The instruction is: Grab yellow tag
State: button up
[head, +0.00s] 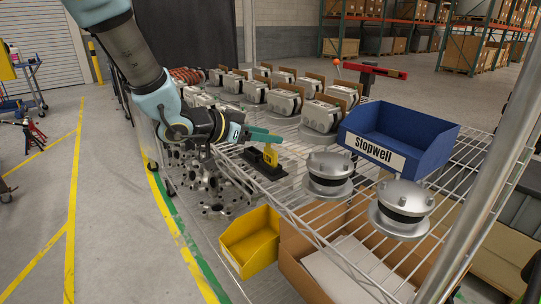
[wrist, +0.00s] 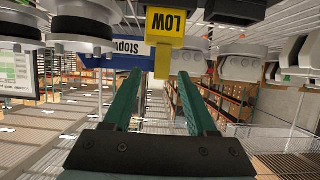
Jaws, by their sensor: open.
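The yellow tag (head: 270,155) stands upright on a black base (head: 265,165) on the wire shelf. In the wrist view the picture is upside down, and the tag (wrist: 165,28) shows the word LOW, with a narrow yellow stem extending toward the space between my fingers. My gripper (head: 268,136) has teal fingers and is beside the tag in the head view, near its upper part. In the wrist view my gripper (wrist: 160,82) is open, with the tag lined up between the fingertips and nothing clasped. Whether a finger touches the tag cannot be told.
A blue bin (head: 415,135) labelled Stopwell and silver round mounts (head: 330,172) stand right of the tag. Rows of silver parts (head: 285,98) stand behind it. A yellow bin (head: 249,240) and a cardboard box (head: 300,262) are lower in front.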

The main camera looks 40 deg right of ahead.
jog(key=p+x, duration=0.1)
jog(key=x, duration=0.4)
jog(key=shift+p, duration=0.4)
jog(key=shift+f, duration=0.1)
grip_shut()
